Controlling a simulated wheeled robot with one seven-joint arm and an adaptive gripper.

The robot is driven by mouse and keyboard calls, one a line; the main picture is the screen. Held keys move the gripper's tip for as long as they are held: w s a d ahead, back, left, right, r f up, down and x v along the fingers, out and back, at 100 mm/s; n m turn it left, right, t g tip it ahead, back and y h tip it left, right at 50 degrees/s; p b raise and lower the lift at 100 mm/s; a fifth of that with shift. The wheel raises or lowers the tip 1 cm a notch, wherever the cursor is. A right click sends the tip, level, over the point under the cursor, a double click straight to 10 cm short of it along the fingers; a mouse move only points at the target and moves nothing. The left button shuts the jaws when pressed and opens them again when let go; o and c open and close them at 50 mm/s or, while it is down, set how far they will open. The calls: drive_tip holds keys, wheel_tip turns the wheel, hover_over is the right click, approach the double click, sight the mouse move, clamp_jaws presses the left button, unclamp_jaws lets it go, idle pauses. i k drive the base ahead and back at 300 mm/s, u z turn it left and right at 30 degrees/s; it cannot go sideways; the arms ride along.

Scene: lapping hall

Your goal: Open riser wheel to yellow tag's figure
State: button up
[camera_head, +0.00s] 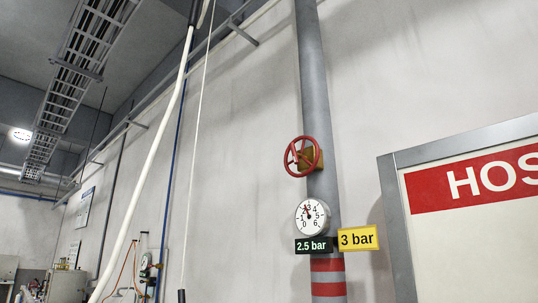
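The red riser wheel (303,157) is a spoked handwheel on a brass-coloured valve body (314,160), mounted on the grey vertical riser pipe (316,90). Below it is a round white gauge (312,217) with a scale from 0 to 6. Its needle points up and slightly left, a little short of the 3. A dark display (316,245) under the gauge reads 2.5 bar. The yellow tag (358,238) beside it reads 3 bar. Nothing touches the wheel. My gripper is not in view.
A grey-framed cabinet (393,220) with a red HOS... sign stands right of the riser. Red bands (328,277) ring the pipe below the tag. A white hose (152,150) and a thin line (197,130) hang at left. The wall around the wheel is bare.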

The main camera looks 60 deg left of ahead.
sight(296, 156)
drive_tip(key=u, duration=1.55)
